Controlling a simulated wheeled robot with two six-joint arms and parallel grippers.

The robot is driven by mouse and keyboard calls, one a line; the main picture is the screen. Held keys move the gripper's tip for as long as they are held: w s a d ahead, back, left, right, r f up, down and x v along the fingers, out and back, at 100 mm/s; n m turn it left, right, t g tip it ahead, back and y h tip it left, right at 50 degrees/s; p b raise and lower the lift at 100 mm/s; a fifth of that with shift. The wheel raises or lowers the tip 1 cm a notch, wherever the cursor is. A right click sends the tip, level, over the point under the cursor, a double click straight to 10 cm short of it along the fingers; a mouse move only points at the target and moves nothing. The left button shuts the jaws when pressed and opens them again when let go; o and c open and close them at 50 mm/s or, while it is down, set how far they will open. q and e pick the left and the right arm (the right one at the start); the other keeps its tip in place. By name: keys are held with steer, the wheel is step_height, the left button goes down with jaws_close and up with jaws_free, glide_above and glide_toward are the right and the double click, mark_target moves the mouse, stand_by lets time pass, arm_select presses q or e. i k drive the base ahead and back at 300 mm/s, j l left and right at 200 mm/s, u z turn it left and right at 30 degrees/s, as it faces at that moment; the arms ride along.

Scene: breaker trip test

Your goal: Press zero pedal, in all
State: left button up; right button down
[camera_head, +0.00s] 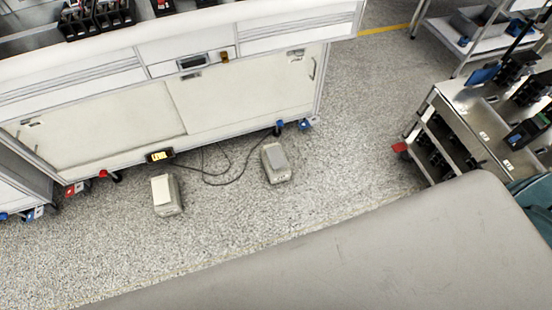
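Two pale box-shaped foot pedals stand on the speckled floor in front of a white cabinet. The left pedal (166,195) has a cream top, and the right pedal (276,163) has a greyer top. I cannot read a label on either, so I cannot tell which is the zero pedal. Dark cables run on the floor near the pedals. A small black unit with a lit yellow display (159,156) sits low at the cabinet's front; its reading is too small to tell. Neither of my grippers is in view.
The white cabinet bench (130,125) on casters stands behind the pedals. A metal cart (455,120) with dark devices is at the right, and another shelf cart (470,30) is behind it. A large smooth grey surface covers the bottom right. The floor between bench and cart is clear.

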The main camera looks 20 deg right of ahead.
mark_target(277, 160)
steer(key=i+l, duration=0.15)
steer(key=i, duration=0.3)
steer(key=i+l, duration=0.2)
steer(key=i, duration=0.25)
steer(key=i+l, duration=0.15)
steer(key=i, duration=0.3)
steer(key=l+z, duration=0.05)
